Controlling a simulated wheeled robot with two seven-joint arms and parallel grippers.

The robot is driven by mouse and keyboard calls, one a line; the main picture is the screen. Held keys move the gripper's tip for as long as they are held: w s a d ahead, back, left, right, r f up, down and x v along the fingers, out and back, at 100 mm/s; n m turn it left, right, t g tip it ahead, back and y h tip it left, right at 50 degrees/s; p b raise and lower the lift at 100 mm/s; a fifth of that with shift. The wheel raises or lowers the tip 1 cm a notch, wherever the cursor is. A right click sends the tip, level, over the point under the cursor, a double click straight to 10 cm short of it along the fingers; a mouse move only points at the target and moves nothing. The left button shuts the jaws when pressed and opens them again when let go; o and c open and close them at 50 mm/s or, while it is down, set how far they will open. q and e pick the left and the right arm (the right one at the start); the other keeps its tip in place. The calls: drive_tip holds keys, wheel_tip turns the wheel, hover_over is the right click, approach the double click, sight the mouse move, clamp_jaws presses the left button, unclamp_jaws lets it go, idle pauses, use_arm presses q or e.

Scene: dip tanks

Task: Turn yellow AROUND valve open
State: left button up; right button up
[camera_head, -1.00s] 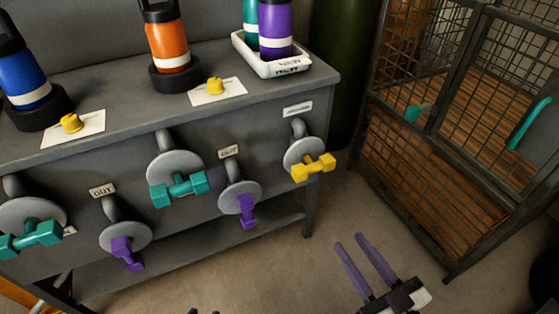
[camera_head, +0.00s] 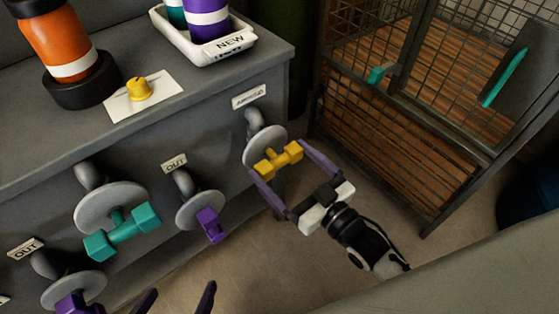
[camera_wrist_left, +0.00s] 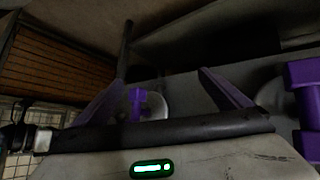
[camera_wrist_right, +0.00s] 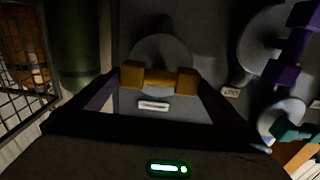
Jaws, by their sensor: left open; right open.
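The yellow valve handle (camera_head: 277,158) is a bar with a block at each end, in front of a round grey flange (camera_head: 262,143) on the bench's front, below a small white label (camera_head: 249,96). My right gripper (camera_head: 281,172) is open, with one purple finger on each side of the handle. In the right wrist view the yellow handle (camera_wrist_right: 158,77) lies across the gap between the fingers. I cannot tell whether they touch it. My left gripper (camera_head: 178,300) is open and empty at the bottom edge of the head view, low before the bench.
A purple handle (camera_head: 209,225) and a teal handle (camera_head: 122,232) stick out left of the yellow one. A wire cage (camera_head: 385,130) stands at right. On the bench top are an orange bottle (camera_head: 62,42), a yellow knob (camera_head: 138,89) and a white tray (camera_head: 205,49).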

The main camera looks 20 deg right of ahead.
use_arm(q)
drive_tip(key=shift+w+d+r, duration=0.15)
drive_tip(key=shift+w+r, duration=0.05)
drive_tip(key=shift+w, duration=0.2)
drive_tip(key=shift+w+d+r, duration=0.1)
drive_tip(key=shift+w+r, duration=0.05)
drive_tip(key=shift+w, duration=0.25)
use_arm(e)
drive_tip(key=shift+x, duration=0.95)
drive_tip(key=c, duration=0.7)
use_arm(q)
drive_tip(key=shift+s+f, duration=0.1)
drive_tip(key=shift+s, duration=0.05)
